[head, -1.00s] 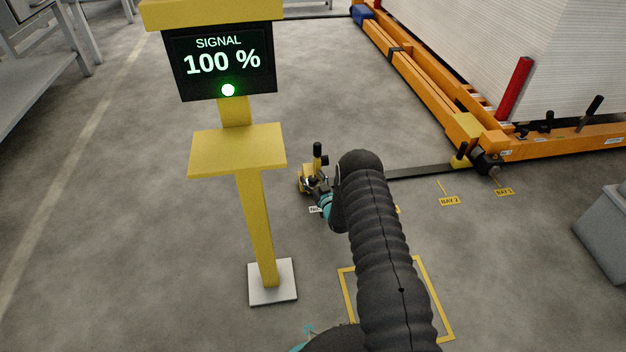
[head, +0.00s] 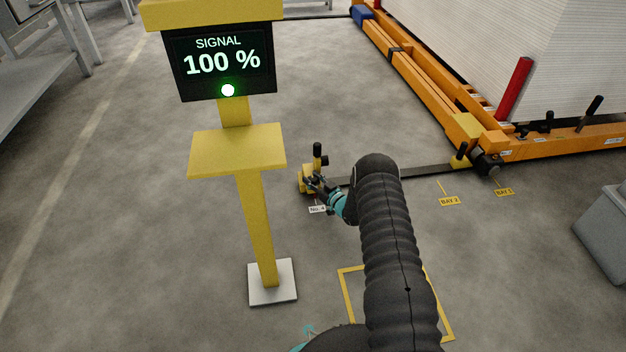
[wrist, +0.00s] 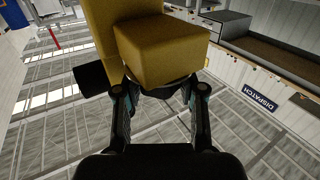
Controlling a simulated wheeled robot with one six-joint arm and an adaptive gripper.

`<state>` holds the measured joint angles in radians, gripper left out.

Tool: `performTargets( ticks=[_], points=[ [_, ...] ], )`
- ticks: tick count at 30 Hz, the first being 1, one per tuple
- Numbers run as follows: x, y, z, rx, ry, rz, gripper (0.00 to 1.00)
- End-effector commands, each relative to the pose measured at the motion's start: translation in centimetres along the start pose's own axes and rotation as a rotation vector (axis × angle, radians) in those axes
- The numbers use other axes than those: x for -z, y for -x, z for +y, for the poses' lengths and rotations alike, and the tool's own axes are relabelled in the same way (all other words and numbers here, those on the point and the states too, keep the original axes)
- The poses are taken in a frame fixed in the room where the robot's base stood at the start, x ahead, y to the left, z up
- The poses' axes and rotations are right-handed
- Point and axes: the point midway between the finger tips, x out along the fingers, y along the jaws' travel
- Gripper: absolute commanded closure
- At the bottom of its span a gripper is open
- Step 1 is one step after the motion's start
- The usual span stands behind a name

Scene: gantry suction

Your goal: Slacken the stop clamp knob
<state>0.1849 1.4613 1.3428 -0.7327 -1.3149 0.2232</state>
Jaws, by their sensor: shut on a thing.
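My gripper (head: 315,184) is at the clamp's near side in the head view. In the wrist view the clamp's yellow body (wrist: 160,48) fills the top middle, with a black cylinder (wrist: 93,78) sticking out at left. My gripper (wrist: 161,88) has a finger on each side of the clamp knob (wrist: 166,90) and is shut on it. The knob shows only as a dark edge under the yellow body; its turn angle cannot be read.
A yellow signal post (head: 254,205) reading 100 % with a green lamp stands left of my arm. An orange gantry frame (head: 430,95) with a white stack is at right, and a grey bin (head: 605,232) at the right edge. Floor around the clamp is mostly clear.

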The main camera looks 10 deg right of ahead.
Motion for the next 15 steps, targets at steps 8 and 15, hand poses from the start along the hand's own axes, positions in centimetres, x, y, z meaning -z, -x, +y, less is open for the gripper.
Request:
performTargets(
  ticks=[8,15],
  points=[
    [-0.03,0.0,0.12,0.193,0.002,0.001,0.95],
    [-0.05,-0.01,0.07,0.303,0.001,0.0,0.95]
  ],
)
